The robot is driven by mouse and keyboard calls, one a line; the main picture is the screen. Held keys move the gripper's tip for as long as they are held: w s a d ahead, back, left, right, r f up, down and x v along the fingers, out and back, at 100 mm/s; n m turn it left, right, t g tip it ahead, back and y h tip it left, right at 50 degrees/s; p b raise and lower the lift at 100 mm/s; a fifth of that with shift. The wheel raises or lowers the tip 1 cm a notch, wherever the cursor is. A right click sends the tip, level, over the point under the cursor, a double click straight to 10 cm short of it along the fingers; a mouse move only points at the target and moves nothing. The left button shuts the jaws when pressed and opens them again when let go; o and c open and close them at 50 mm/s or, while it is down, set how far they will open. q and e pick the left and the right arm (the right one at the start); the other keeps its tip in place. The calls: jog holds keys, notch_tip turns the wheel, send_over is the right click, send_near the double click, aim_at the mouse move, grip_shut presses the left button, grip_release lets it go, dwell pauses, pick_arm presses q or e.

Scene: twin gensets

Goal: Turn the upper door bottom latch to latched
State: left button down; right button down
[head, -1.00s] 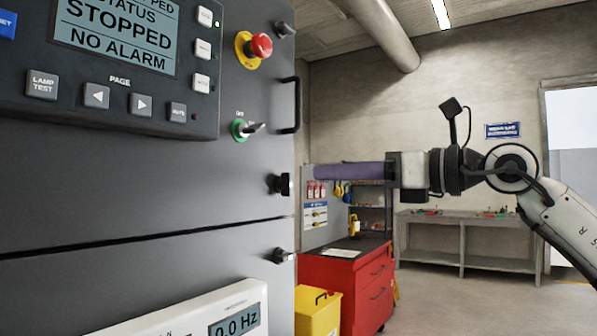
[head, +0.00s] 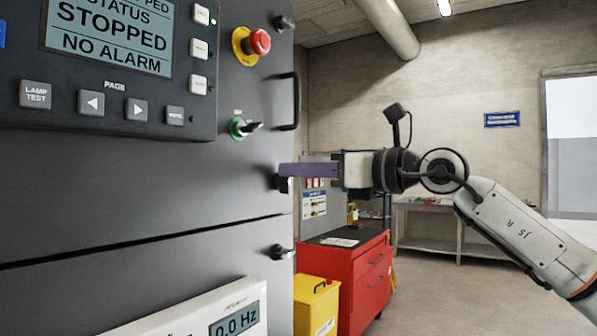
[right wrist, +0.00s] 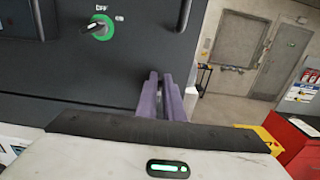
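The upper door bottom latch (head: 281,184) is a small dark knob near the right edge of the dark cabinet front, just above the seam between the doors. My right gripper (head: 284,171) reaches in from the right, its purple fingers pointing left at the latch. The fingertips overlap the latch's upper part in the head view; whether they touch it I cannot tell. In the right wrist view, the two fingers (right wrist: 160,76) stand a narrow gap apart. My left gripper is not in view.
Above are the OFF switch (head: 241,127), the black door handle (head: 291,101) and the red emergency stop (head: 257,42). Another latch (head: 280,252) sits below the seam. A red cabinet (head: 366,275) and yellow bin (head: 318,303) stand at right, with open floor beyond.

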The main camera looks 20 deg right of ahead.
jog(key=shift+f, duration=0.25)
